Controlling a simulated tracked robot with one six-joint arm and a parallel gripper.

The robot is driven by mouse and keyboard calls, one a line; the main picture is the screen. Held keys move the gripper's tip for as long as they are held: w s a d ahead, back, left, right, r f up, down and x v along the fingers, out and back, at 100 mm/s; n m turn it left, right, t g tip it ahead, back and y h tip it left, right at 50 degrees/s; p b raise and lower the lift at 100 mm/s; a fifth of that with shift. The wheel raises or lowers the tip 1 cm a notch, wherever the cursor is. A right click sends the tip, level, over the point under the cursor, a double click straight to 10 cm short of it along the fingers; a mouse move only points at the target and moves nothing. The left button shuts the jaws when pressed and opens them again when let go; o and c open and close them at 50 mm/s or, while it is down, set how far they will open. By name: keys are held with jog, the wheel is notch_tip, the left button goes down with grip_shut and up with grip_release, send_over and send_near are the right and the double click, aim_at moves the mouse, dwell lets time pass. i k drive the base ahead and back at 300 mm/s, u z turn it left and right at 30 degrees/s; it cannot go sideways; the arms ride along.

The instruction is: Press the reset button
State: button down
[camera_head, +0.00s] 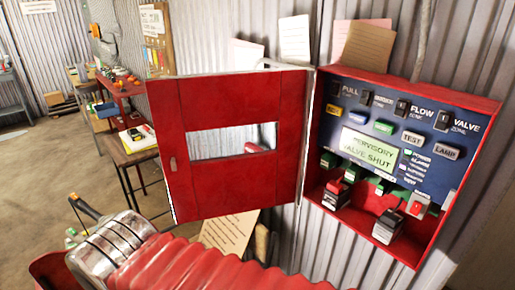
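A red control box (452,92) hangs on the corrugated wall at the right. Its red door (235,188) stands open to the left. Inside is a dark blue panel (447,118) with a row of buttons: a yellow one (334,110), a blue one (356,118), a green one (383,127), and grey ones labelled TEST (412,138) and LAMP (446,151). I cannot read a reset label on any of them. A lit display (369,149) reads "PERVISORY VALVE SHUT". My gripper is not recognisable in this view.
Switches line the panel top. Several red- and green-topped blocks, one red-topped (333,194), sit in the box bottom. A red ribbed shape with a silver collar (112,241) fills the lower foreground. A cluttered bench (133,143) stands left; floor there is partly open.

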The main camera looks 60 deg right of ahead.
aim_at(388, 129)
jog(key=z, duration=3.05)
jog(key=k, duration=0.4)
jog(key=z, duration=0.2)
jog(key=i, duration=0.1)
